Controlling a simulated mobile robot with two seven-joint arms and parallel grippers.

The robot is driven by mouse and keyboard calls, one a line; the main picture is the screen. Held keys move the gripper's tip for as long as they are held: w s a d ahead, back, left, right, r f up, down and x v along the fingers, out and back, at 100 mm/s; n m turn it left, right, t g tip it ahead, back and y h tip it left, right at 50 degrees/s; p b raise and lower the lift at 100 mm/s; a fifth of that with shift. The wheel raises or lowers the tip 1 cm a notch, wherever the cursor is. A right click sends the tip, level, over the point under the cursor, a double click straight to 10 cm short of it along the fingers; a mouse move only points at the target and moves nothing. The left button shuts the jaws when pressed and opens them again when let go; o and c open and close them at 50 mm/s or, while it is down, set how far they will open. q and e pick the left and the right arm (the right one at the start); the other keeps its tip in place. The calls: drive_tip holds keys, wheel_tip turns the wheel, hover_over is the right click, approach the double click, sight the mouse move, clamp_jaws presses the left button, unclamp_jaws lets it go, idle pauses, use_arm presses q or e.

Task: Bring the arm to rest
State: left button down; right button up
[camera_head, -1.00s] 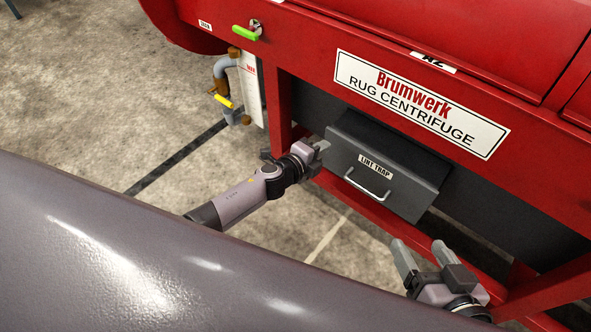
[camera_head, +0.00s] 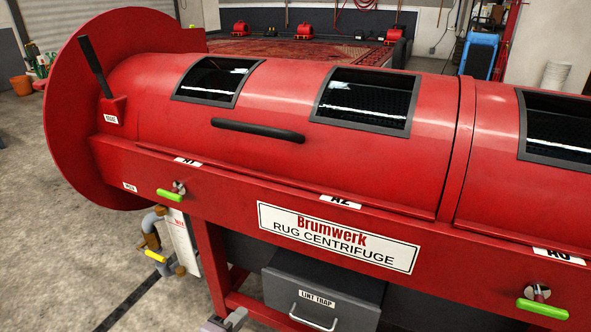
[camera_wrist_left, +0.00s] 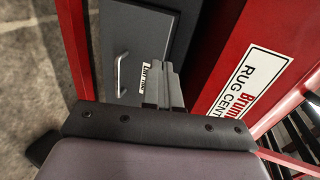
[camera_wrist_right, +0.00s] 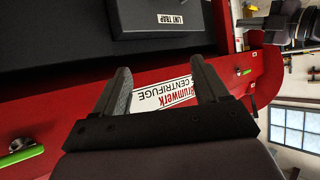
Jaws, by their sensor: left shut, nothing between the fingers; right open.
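My left gripper (camera_head: 226,321) shows at the bottom edge of the head view, just left of the grey lint trap box (camera_head: 325,287). In the left wrist view its fingers (camera_wrist_left: 168,84) are together with nothing between them, in front of the lint trap (camera_wrist_left: 166,25) and its handle (camera_wrist_left: 121,75). My right gripper is outside the head view. In the right wrist view its fingers (camera_wrist_right: 163,85) are apart and empty, with the centrifuge's label (camera_wrist_right: 165,95) behind them. Whether either gripper touches the machine, I cannot tell.
The red rug centrifuge (camera_head: 290,130) fills most of the head view. A green-handled valve (camera_head: 172,194) and a larger green handle (camera_head: 541,308) stick out from its front. Pipes with a yellow handle (camera_head: 155,256) hang at its left end. Bare concrete floor (camera_head: 60,250) lies to the left.

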use_arm(q)
drive_tip(key=s+d+r+n+g+y, duration=0.1)
drive_tip(key=s+r+n, duration=0.3)
drive_tip(key=s+n, duration=0.45)
drive_tip(key=s+r+n+g, duration=0.1)
drive_tip(key=s+r+n, duration=0.4)
drive_tip(key=s+n, duration=0.35)
drive_tip(key=s+a+r+n+y+p, duration=0.1)
drive_tip(key=a+r+p, duration=0.1)
drive_tip(key=r+p, duration=0.5)
drive_tip(key=s+a+r+n+g+p, duration=0.1)
drive_tip(key=r+p, duration=0.6)
drive_tip(key=p, duration=1)
drive_tip(key=shift+s+a+y+p, duration=0.35)
drive_tip(key=shift+s+a, duration=0.25)
drive_tip(key=shift+a, duration=0.45)
use_arm(e)
drive_tip(key=s+d+r+h, duration=0.1)
drive_tip(key=d+r, duration=0.1)
drive_tip(key=r, duration=0.5)
drive_tip(key=s+d+r+m+g, duration=0.1)
drive_tip(key=s+d+r, duration=0.1)
drive_tip(key=r, duration=0.5)
drive_tip(key=shift+d+h, duration=0.4)
drive_tip(key=shift+d, duration=0.3)
